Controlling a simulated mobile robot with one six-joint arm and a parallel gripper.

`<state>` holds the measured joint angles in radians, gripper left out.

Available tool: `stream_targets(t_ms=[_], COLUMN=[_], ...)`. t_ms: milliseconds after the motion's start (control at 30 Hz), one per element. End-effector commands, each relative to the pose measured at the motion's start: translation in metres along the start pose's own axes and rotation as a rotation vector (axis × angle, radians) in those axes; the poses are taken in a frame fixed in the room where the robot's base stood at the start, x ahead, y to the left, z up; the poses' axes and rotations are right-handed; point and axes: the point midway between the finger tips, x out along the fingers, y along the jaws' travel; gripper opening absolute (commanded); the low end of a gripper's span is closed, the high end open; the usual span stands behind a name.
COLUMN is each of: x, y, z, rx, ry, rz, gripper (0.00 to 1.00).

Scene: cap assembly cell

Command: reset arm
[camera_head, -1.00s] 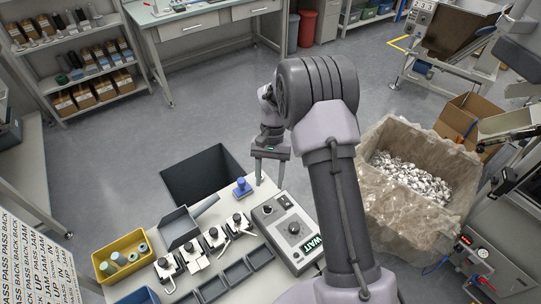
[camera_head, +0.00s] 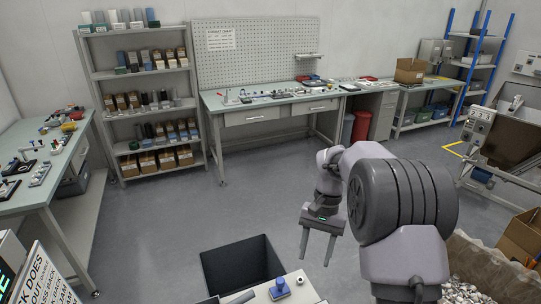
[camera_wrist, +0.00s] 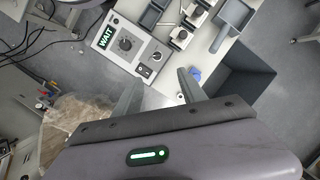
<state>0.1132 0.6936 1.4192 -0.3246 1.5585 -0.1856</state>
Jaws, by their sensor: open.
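My gripper (camera_head: 316,246) hangs at the end of my arm in the head view, with its two fingers apart and nothing between them. It is above the far end of the small worktable (camera_head: 300,290), near a blue knobbed piece (camera_head: 280,287) standing there. In the wrist view, my gripper (camera_wrist: 157,88) points down with its fingers spread. The blue piece (camera_wrist: 195,75) shows beside one finger, partly hidden. The control box with the WAIT sign (camera_wrist: 125,45) also lies on the worktable below.
A dark open bin (camera_head: 240,265) stands on the floor beyond the worktable. A lined carton of white parts (camera_head: 470,265) is at the lower right. Benches (camera_head: 270,110) and a shelf rack (camera_head: 145,95) stand along the back wall. The floor between is clear.

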Motion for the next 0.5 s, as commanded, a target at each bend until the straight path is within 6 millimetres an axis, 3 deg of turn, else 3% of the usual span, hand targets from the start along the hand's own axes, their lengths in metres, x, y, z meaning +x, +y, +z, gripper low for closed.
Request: stream_targets(t_ms=[100,200,333,400,500], x=[-0.034,-0.044,-0.027,-0.009,0.013], y=[0.000,0.008,0.025,0.034,0.043], z=[0.059,0.119,0.189,0.216,0.239], rx=[-0.039,-0.068,-0.097,-0.109,-0.118], ry=[0.170,0.316,0.497,0.575,0.655], rz=[-0.062,-0.123,-0.207,-0.248,-0.293], gripper=[0.49,0.49,0.49,0.49,0.49])
